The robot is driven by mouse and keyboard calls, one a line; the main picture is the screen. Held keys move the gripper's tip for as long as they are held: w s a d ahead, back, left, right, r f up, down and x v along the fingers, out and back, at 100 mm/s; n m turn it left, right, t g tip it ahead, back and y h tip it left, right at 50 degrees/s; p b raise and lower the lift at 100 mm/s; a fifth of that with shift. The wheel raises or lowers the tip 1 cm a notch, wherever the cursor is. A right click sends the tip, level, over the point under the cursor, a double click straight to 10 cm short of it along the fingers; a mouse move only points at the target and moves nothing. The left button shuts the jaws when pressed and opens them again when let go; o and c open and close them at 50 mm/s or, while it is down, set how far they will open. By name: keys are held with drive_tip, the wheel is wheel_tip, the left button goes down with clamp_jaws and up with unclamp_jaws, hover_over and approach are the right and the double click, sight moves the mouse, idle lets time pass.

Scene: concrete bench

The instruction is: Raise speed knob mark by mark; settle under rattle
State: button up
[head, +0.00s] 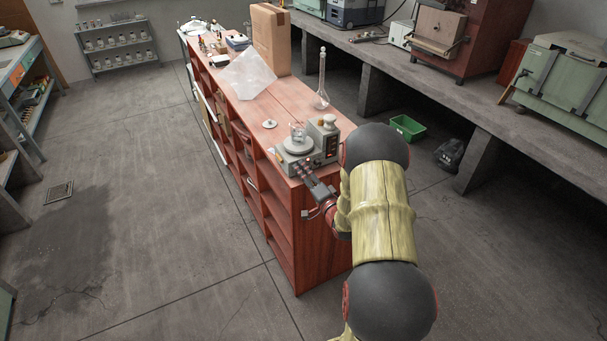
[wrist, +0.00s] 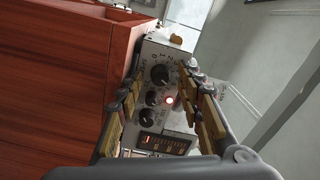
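The stirrer (head: 325,158) stands at the near end of the red bench, with a round white plate and a small glass beaker (head: 298,133) on it. In the wrist view its grey front panel (wrist: 182,122) carries a large black knob (wrist: 160,74) with marks around it and two smaller black knobs (wrist: 151,98) (wrist: 147,117). A red light (wrist: 169,100) glows beside them. My gripper (head: 303,170) is open in front of the panel. In the wrist view its fingers (wrist: 164,76) stand either side of the large knob, apparently without touching it.
A display strip (wrist: 163,143) sits at the panel's lower edge. On the bench, a small white lid-like disc (head: 269,124), a tall glass flask (head: 321,85), a clear sheet (head: 248,75) and a cardboard box (head: 271,40) stand farther back.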

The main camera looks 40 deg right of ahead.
drive_tip(key=shift+s, duration=0.1)
drive_tip(key=v, duration=1.2)
drive_tip(key=shift+f, duration=0.1)
